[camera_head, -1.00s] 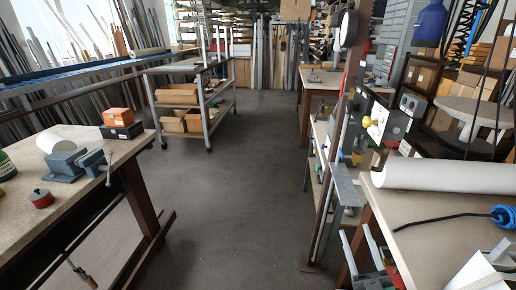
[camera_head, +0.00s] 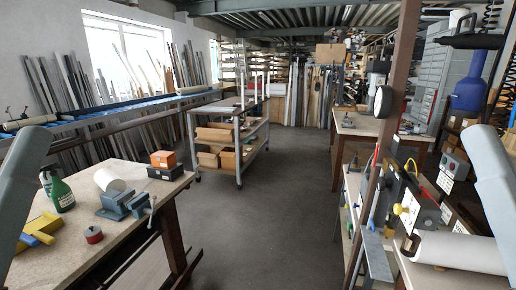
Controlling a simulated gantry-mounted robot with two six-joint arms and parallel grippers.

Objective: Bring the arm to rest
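Parts of my two grey arms show at the left and right edges of the head view. The left arm rises along the left edge, and the right arm slants in at the right edge. Neither gripper is in the picture, so I cannot see whether either is open, shut or holding anything. No arm part visibly touches the workbenches.
The left workbench (camera_head: 120,172) holds a blue-grey vise (camera_head: 122,205), a red tin (camera_head: 93,235), a green bottle (camera_head: 62,193) and an orange box (camera_head: 163,159). A shelved trolley (camera_head: 236,129) stands behind. A white roll (camera_head: 460,251) lies right. The floor aisle (camera_head: 270,225) is clear.

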